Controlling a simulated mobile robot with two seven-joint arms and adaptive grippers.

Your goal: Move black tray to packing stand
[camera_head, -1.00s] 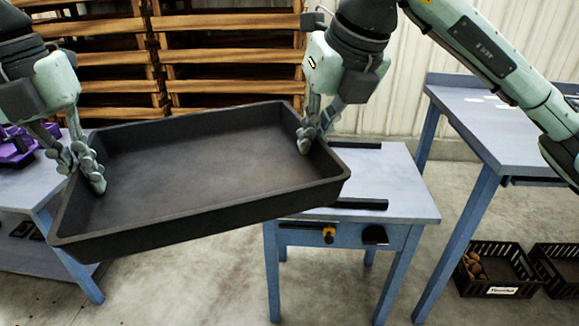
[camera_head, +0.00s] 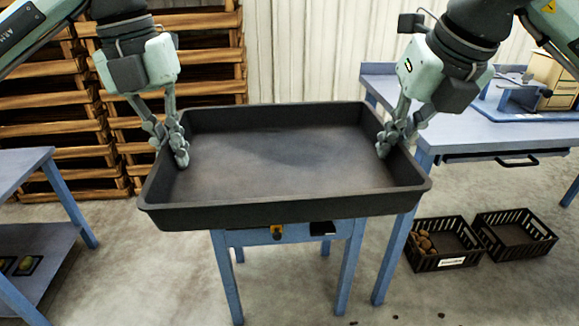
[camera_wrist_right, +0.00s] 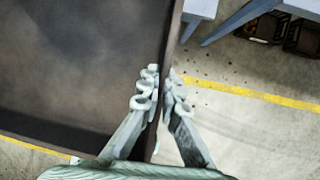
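The black tray (camera_head: 285,216) is a wide, shallow, empty tray held up in front of me, roughly level. My left gripper (camera_head: 169,148) is shut on its left wall. My right gripper (camera_head: 396,142) is shut on its right wall. In the right wrist view, the right gripper's fingers (camera_wrist_right: 163,92) sit on either side of the tray wall (camera_wrist_right: 173,45). A small blue stand (camera_head: 232,278), which looks like the packing stand, is behind and below the tray. The tray hides its top; its legs and front edge with a yellow-and-black switch show.
A blue workbench (camera_head: 470,130) stands at the right, with black crates (camera_head: 441,262) on the floor below, one holding potatoes. Another blue table (camera_head: 25,165) is at the left edge. Stacked wooden pallets (camera_head: 50,130) stand behind. The floor in front is clear.

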